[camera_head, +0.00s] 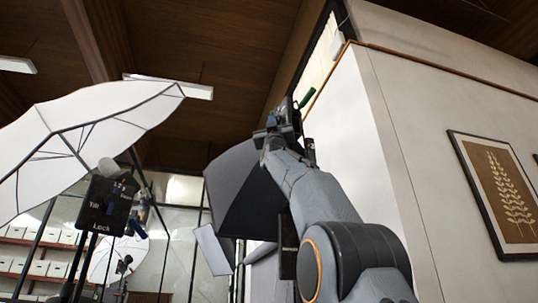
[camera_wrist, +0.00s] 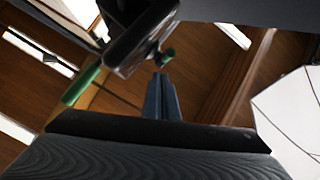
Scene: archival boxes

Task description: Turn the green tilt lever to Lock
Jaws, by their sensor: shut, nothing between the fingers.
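The green tilt lever (camera_head: 307,98) sticks up to the right from a dark bracket (camera_head: 290,113) at the top of my arm. In the wrist view, a green handle (camera_wrist: 82,86) slants at the left, and a small green end (camera_wrist: 167,56) shows beyond my fingertips, close to the dark bracket (camera_wrist: 140,35). My gripper (camera_wrist: 160,80) is shut and empty, its bluish fingers pointing up just below the bracket. In the head view my gripper (camera_head: 271,119) is small and partly hidden by my arm. I cannot tell whether the fingers touch the lever. No lock mark shows beside the lever.
A black panel (camera_head: 104,208) lettered "Tilt" and "Lock" stands at the left, under a large white umbrella (camera_head: 80,125). A dark softbox (camera_head: 240,185) hangs left of my arm. A white wall (camera_head: 360,150) with a framed picture (camera_head: 497,195) stands at the right.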

